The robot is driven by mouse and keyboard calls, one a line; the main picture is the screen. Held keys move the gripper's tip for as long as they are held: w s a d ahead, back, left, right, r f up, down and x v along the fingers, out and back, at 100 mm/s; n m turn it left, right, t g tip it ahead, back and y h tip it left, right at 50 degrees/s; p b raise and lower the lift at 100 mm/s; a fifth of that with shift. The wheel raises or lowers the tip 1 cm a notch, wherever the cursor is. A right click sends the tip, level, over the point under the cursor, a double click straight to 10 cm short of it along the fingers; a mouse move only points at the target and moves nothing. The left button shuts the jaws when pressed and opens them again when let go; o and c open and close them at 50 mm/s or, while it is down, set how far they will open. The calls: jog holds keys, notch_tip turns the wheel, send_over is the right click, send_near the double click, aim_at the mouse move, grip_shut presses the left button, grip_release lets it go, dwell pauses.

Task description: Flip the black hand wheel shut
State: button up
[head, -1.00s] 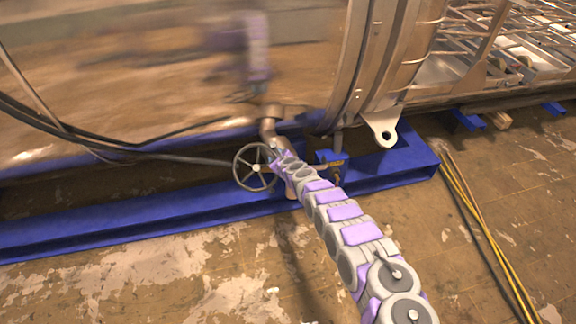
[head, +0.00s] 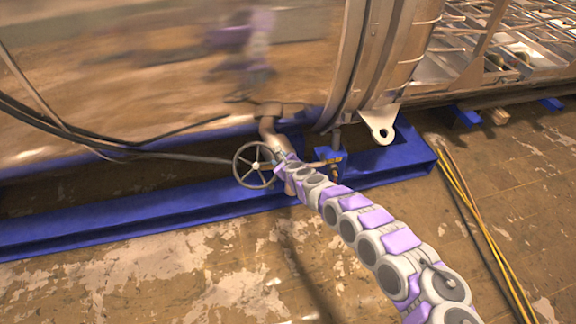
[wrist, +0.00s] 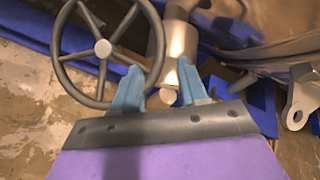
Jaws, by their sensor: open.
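The hand wheel (head: 243,178) is a dark spoked ring with a pale hub, on the pipe fitting below the shiny chamber. My arm reaches to it from the lower right in the head view. In the wrist view, the wheel (wrist: 66,85) fills the upper left. My gripper (wrist: 158,82) has two blue fingers, open and apart. The left finger overlaps the right part of the wheel's rim; I cannot tell whether they touch. A metal pipe (wrist: 176,40) shows behind the gap between the fingers. In the head view the gripper is too small to make out clearly.
The chamber (head: 150,75) rises behind the wheel. A blue base beam (head: 110,225) runs below it. A white lug (head: 381,124) hangs right of the wheel. Dark cables (head: 150,155) run in from the left. Yellow and black cables (head: 478,220) lie on the floor at right. The near floor is clear.

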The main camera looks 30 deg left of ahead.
jog(key=p+v, duration=0.8)
jog(key=p, duration=0.2)
jog(key=shift+d+p, duration=0.3)
jog(key=shift+p, duration=0.1)
jog(key=shift+s, duration=0.15)
dwell(0.4)
